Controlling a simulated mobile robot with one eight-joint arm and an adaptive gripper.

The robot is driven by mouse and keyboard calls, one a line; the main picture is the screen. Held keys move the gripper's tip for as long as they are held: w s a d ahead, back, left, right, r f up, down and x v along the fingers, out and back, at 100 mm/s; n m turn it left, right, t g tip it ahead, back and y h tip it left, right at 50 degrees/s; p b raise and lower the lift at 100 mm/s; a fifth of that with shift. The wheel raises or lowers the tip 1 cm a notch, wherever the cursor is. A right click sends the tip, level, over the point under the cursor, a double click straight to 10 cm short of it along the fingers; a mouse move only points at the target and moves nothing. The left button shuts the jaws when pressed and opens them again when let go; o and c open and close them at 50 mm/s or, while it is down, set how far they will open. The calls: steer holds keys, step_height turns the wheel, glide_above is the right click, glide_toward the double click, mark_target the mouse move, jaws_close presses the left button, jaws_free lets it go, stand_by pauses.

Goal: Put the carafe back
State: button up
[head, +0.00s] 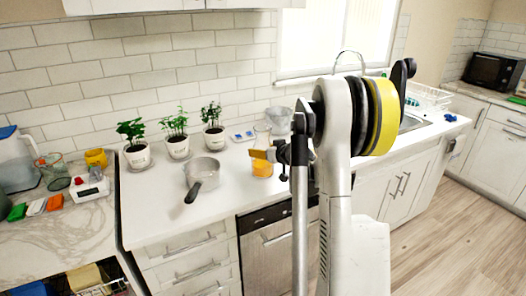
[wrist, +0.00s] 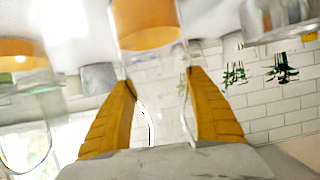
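The carafe is clear glass with orange liquid in it. In the head view its orange part (head: 262,168) shows low at the counter, left of my arm. In the wrist view, which looks upside down, the carafe (wrist: 147,30) is between the two yellow-orange fingers of my gripper (wrist: 161,76). The fingers are apart, one on each side of the clear glass. I cannot tell whether they press on it. In the head view my gripper (head: 260,154) is at the carafe's upper part, which it partly hides.
A saucepan (head: 203,170) and several potted plants (head: 177,146) stand left of the carafe. A clear glass vessel (head: 279,120) is behind it. Another glass with orange contents (wrist: 22,58) shows in the wrist view. Bare counter lies in front of the saucepan.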

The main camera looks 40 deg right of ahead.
steer(key=shift+o, duration=1)
steer(key=p+v, duration=0.3)
steer(key=v, duration=0.9)
steer(key=s+a+r+n+g+y, duration=0.1)
steer(key=a+r+y, duration=0.1)
steer(key=a, duration=0.9)
steer(key=a+r+n+g+y, duration=0.1)
steer(key=a+r+g, duration=0.15)
steer(key=a, duration=0.85)
steer(key=s+a+f+g, duration=0.1)
steer(key=s+a+g, duration=0.2)
steer(key=s+a, duration=1.3)
steer(key=shift+s+a+f+n, duration=0.3)
steer(key=shift+s+n, duration=0.1)
steer(key=shift+s, duration=0.85)
